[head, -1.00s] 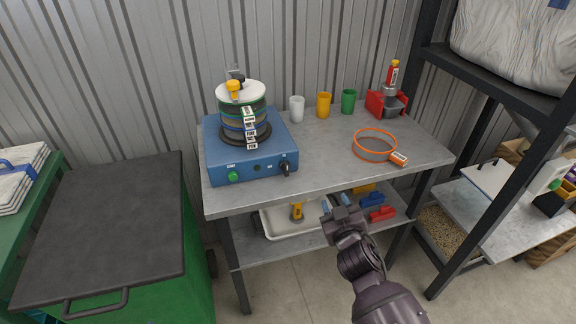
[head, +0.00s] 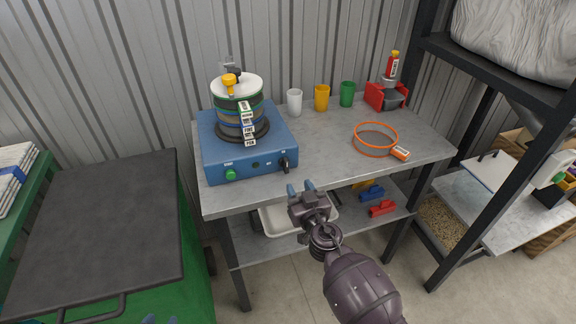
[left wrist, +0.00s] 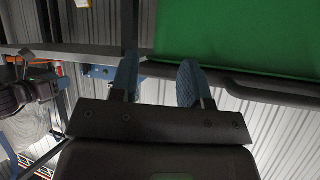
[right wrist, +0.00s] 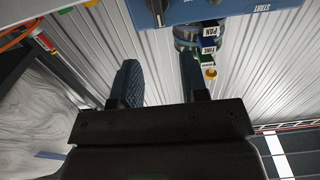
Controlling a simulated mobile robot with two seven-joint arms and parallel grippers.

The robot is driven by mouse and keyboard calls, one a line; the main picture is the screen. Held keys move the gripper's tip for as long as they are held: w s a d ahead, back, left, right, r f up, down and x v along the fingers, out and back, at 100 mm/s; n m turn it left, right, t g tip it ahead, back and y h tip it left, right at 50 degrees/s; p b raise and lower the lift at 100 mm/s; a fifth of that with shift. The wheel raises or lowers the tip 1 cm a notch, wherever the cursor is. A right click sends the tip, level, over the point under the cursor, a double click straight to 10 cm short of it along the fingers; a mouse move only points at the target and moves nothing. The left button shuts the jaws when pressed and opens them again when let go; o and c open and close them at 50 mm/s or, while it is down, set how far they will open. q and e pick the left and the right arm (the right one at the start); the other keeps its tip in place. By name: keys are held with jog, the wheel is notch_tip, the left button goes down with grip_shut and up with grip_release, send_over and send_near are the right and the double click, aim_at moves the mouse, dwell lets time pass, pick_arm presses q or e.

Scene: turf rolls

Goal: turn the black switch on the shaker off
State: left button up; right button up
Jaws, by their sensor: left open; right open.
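The blue shaker (head: 222,147) stands on the left of the grey workbench, with a stack of round sieves (head: 238,108) on top. The black switch (head: 285,165) is at the right end of its front panel; it also shows at the top of the right wrist view (right wrist: 155,9). My right gripper (head: 301,187) is open and empty, in front of the bench edge, a little below the switch and apart from it. My left gripper (head: 160,319) shows only blue fingertips at the bottom edge; in the left wrist view (left wrist: 158,70) it is open and empty.
A green button (head: 230,174) is left on the panel. A dark-lidded green bin (head: 100,225) stands left, a black rack (head: 488,190) right.

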aim_at(287, 164)
jog(key=b+x, duration=0.1)
jog(key=x, duration=0.8)
jog(key=shift+w+a+b, duration=0.15)
jog(key=shift+w+b, duration=0.2)
jog(key=shift+b, duration=0.05)
grip_shut()
